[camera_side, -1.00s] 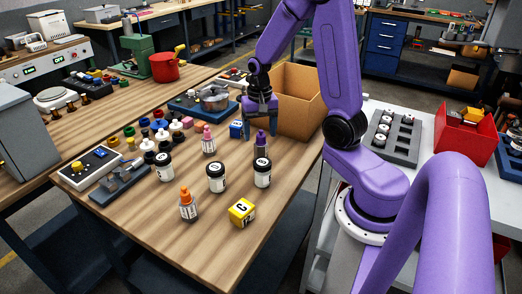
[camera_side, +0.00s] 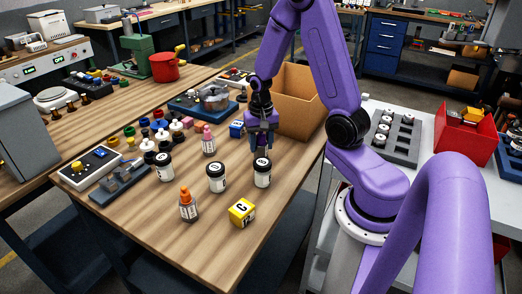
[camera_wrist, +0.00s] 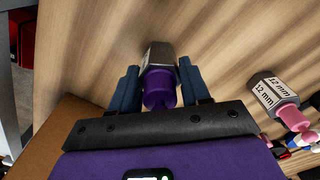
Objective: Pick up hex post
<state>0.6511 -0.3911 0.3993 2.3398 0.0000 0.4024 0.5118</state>
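The hex post (camera_wrist: 158,87) has a grey faceted body and a purple top, and stands on the wooden table. In the wrist view it is between the two blue fingers of my gripper (camera_wrist: 160,85), with a narrow gap beside it. The fingers look open around its top. In the side view my gripper (camera_side: 262,145) is low over the table, just behind a black-capped white jar, and hides most of the post.
A black-capped jar (camera_side: 262,172) stands close in front of my gripper. A pink-topped post labelled 12 mm (camera_wrist: 272,95) stands to one side. A cardboard box (camera_side: 298,100) is behind, a blue block (camera_side: 236,130) to the left. A yellow cube (camera_side: 242,212) lies nearer the front.

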